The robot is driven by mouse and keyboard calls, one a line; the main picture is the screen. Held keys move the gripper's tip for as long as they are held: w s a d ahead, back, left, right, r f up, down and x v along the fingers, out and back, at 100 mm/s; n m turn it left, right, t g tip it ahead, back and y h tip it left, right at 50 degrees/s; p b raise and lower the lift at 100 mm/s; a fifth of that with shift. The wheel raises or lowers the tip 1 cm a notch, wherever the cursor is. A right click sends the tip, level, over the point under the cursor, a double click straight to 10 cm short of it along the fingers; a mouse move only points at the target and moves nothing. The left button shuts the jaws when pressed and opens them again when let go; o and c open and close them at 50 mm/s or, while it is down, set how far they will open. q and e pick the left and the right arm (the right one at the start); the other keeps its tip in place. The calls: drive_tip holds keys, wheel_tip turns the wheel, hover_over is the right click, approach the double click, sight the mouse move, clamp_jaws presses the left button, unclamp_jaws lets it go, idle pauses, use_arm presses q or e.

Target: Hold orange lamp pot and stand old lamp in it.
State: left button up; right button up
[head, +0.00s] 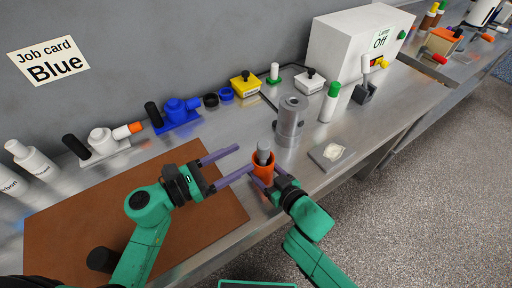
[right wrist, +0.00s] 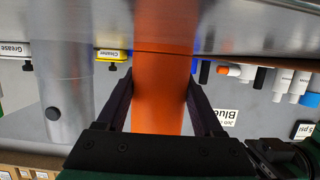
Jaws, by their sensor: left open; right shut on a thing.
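The orange lamp pot (head: 263,169) stands on the steel bench near its front edge. It also fills the middle of the right wrist view (right wrist: 162,85). My right gripper (head: 266,180) is shut on the pot, one finger on each side. A grey lamp (head: 264,152) stands roughly upright in the pot, its upper part above the rim; its lower part is hidden. My left gripper (head: 243,158) is open and empty, its fingers just left of the pot and lamp, pointing toward them.
A grey metal cylinder (head: 289,122) stands behind the pot, and a grey square plate (head: 331,155) lies to its right. A brown mat (head: 70,225) covers the bench at left. Blue, yellow and white fittings line the wall. A white box (head: 355,55) marked Off stands at back right.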

idle(0.3)
drive_tip(key=o, duration=1.4)
drive_tip(key=shift+d, duration=0.1)
